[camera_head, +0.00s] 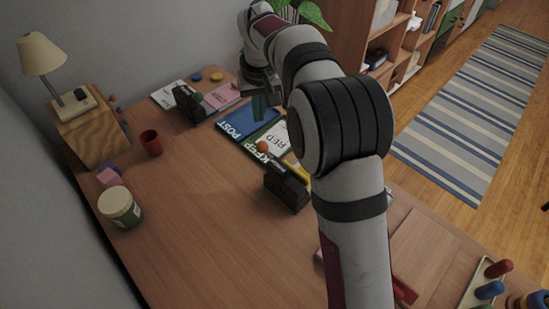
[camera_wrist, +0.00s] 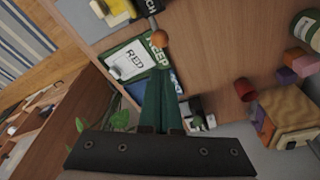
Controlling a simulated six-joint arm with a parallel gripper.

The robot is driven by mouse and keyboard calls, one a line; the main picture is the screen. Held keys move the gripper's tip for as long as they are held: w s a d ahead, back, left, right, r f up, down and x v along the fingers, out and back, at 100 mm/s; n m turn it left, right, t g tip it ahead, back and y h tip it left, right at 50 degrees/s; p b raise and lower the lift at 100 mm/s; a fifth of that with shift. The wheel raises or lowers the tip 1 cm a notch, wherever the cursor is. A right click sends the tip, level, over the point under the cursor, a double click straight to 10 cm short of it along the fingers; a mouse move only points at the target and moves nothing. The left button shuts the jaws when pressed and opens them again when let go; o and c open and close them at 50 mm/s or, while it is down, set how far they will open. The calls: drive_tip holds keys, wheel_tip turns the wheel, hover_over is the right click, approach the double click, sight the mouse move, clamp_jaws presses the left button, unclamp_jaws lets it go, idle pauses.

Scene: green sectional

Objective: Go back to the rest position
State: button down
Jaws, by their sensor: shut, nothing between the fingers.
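My gripper (camera_head: 261,108) is up over the far part of the wooden desk (camera_head: 190,220), near the blue POST mat (camera_head: 243,124). In the wrist view its dark green fingers (camera_wrist: 159,85) are together with nothing between them. My arm reaches from the front right to the back and hides part of the desk. The green KEEP mat (camera_wrist: 126,52) carries a white card marked RED (camera_wrist: 122,62), which also shows in the head view (camera_head: 280,138).
An orange ball (camera_head: 263,147) is at a black holder (camera_head: 287,188). A red cup (camera_head: 151,142), a lidded jar (camera_head: 120,207) and a lamp on a wooden block (camera_head: 90,135) stand left. A tray with colored pegs (camera_head: 489,285) is front right. The desk's left middle is clear.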

drive_tip(key=s+d+r+m+g, duration=0.1)
drive_tip(key=s+d+r, duration=0.15)
drive_tip(key=s, duration=0.25)
drive_tip(key=s+d+r+m, duration=0.2)
drive_tip(key=s+d, duration=0.1)
drive_tip(key=s, duration=0.2)
drive_tip(key=s+d+f+m, duration=0.1)
drive_tip(key=s+m, duration=0.1)
drive_tip(key=s, duration=0.7)
drive_tip(key=s+d+f+m+g, duration=0.1)
drive_tip(key=s+d+f, duration=0.1)
drive_tip(key=s, duration=0.7)
drive_tip(key=s+d+f+m+y, duration=0.1)
drive_tip(key=s+d+f+m, duration=0.1)
drive_tip(key=s, duration=0.7)
drive_tip(key=shift+m+g, duration=0.3)
drive_tip(key=shift+d+f, duration=0.1)
